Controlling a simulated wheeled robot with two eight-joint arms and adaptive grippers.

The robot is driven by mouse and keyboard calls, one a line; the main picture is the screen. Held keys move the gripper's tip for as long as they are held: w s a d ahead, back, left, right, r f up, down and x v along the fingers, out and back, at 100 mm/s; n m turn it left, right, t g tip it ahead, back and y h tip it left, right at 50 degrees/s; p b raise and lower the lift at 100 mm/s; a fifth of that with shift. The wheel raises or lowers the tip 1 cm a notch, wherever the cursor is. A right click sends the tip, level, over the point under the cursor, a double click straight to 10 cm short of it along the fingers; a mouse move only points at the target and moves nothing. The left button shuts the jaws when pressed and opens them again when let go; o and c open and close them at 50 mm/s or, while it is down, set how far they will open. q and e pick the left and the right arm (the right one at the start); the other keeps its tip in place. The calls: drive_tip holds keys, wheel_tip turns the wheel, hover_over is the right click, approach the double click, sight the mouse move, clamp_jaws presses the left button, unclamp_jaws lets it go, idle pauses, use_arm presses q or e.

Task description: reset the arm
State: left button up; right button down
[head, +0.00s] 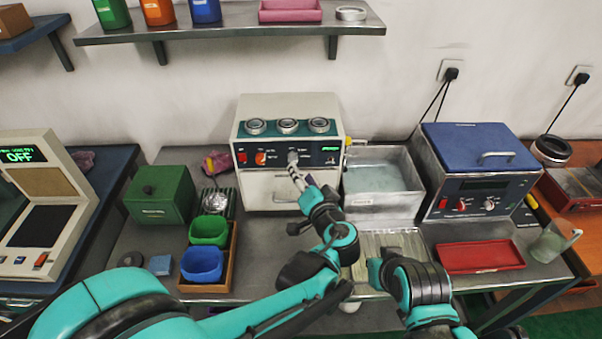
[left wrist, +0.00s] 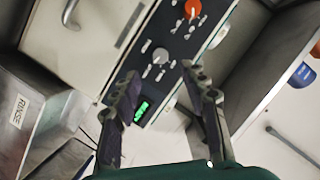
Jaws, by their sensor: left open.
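My left arm reaches in from the bottom left of the head view. Its gripper (head: 297,180) is in front of the control panel of a white machine (head: 268,188), near a grey knob. In the left wrist view the two fingers of this gripper (left wrist: 163,76) are apart with nothing held between them. The panel, with a grey knob (left wrist: 161,56), an orange knob (left wrist: 193,9) and a green display (left wrist: 141,111), lies beyond the fingertips. Whether a finger touches the panel I cannot tell. My right arm (head: 420,285) shows at the bottom right, folded; its fingers are not visible.
Several bearing rings (head: 288,126) sit on the machine's top. Right of it stand a metal tub (head: 378,205) and a blue-topped unit (head: 470,145). A red tray (head: 480,257) lies in front. Left are a green box (head: 160,194) and bins (head: 209,230). A shelf (head: 235,27) hangs above.

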use_arm(q)
drive_tip(key=s+a+f+n+g, duration=0.2)
drive_tip(key=s+a+g, duration=0.15)
drive_tip(key=a, duration=0.55)
drive_tip(key=s+a+f+n+g, duration=0.1)
drive_tip(key=s+a+g, duration=0.1)
drive_tip(key=s+a, duration=0.45)
drive_tip(key=s+a+f+n+g+h, duration=0.1)
drive_tip(key=s+a+f+h, duration=0.1)
drive_tip(key=s, duration=0.3)
drive_tip(key=s+a+f+n+g+h, duration=0.1)
drive_tip(key=s+a+n+h, duration=0.1)
drive_tip(key=s, duration=0.4)
drive_tip(key=shift+a+f, duration=0.4)
